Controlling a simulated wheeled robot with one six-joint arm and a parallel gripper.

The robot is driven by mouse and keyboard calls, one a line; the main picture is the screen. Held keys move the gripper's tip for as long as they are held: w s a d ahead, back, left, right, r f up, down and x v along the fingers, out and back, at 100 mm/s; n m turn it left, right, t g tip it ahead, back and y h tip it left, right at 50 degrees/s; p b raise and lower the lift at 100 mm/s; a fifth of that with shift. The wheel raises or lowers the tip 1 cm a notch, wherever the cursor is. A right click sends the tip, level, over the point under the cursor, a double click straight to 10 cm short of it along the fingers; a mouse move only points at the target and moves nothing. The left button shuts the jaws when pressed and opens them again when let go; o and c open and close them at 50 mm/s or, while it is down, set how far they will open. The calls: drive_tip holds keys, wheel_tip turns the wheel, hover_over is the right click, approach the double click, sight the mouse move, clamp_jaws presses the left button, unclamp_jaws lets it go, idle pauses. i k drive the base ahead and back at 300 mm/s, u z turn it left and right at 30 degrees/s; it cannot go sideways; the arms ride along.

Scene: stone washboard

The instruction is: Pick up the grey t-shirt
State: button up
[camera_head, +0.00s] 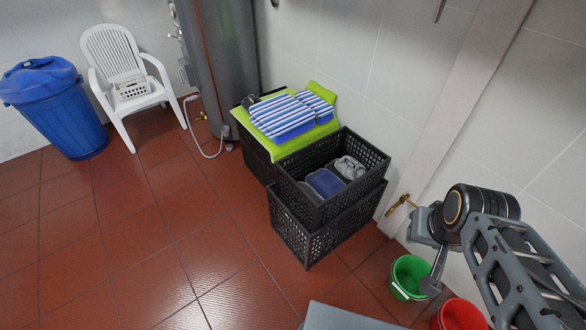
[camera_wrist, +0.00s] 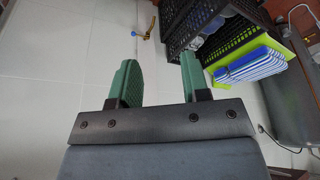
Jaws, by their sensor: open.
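A crumpled grey cloth, which looks like the grey t-shirt (camera_head: 350,167), lies in the right part of the upper black crate (camera_head: 332,207). A folded blue cloth (camera_head: 324,182) lies beside it. In the wrist view the crate (camera_wrist: 202,18) is at the upper right, and the shirt cannot be told apart clearly there. My gripper (camera_wrist: 157,75) is open, with nothing between its green fingers. It is apart from the shirt, with my arm to the right of the crates in the head view.
A second black crate stands under the upper one. Striped blue-white cloth (camera_head: 284,113) lies on a lime-green cloth (camera_head: 262,146) behind. A green bucket (camera_head: 408,278) and a red bucket (camera_head: 460,315) stand near my arm. A brass tap (camera_head: 398,205) juts from the wall.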

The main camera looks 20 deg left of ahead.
sight(349, 167)
drive_tip(key=u, duration=0.3)
drive_tip(key=i, duration=1)
